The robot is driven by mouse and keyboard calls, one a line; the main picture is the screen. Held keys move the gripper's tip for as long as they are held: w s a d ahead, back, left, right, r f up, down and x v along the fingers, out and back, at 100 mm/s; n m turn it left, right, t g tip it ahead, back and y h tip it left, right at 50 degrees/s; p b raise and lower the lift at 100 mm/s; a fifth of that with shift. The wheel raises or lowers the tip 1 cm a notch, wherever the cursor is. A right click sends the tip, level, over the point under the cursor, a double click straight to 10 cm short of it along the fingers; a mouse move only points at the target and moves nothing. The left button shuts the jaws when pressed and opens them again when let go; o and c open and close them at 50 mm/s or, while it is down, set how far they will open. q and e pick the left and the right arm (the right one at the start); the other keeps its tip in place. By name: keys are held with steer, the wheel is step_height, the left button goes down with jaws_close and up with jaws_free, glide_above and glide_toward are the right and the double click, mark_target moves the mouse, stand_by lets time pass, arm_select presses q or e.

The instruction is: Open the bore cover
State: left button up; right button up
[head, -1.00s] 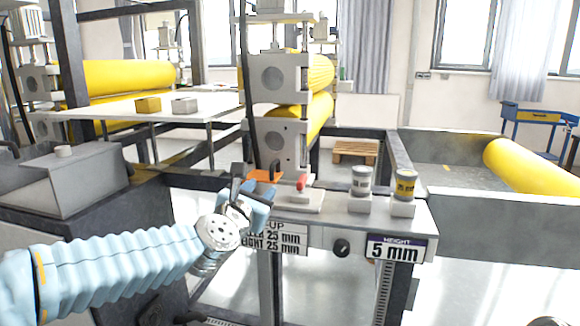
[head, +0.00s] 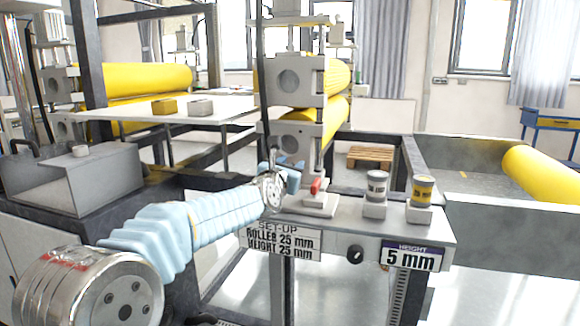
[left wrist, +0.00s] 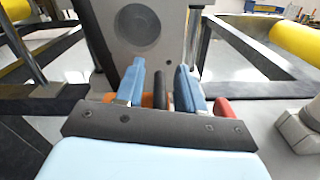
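My left gripper (head: 283,172) is at the front of the grey lower roller block (head: 320,140), above the bench top. In the left wrist view my left gripper (left wrist: 160,78) is open, its two blue fingers apart. A dark upright post (left wrist: 160,88) shows between the fingers, with gaps on both sides. An orange piece (left wrist: 145,99) sits low behind the fingers, partly hidden; I cannot tell whether it is the bore cover. The block's round grey bore face (left wrist: 138,27) is just beyond. A red handle (head: 316,186) stands right of the gripper. My right gripper is not in view.
Two small cans, one grey (head: 376,186) and one yellow (head: 423,189), stand on white blocks at the bench's right. A black knob (head: 355,254) is on the bench front. Yellow rollers (head: 335,112) are behind the block. A grey box (head: 75,180) stands at the left.

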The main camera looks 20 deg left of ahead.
arm_select(q)
jaws_close()
steer(key=shift+r, duration=0.1)
stand_by(0.4)
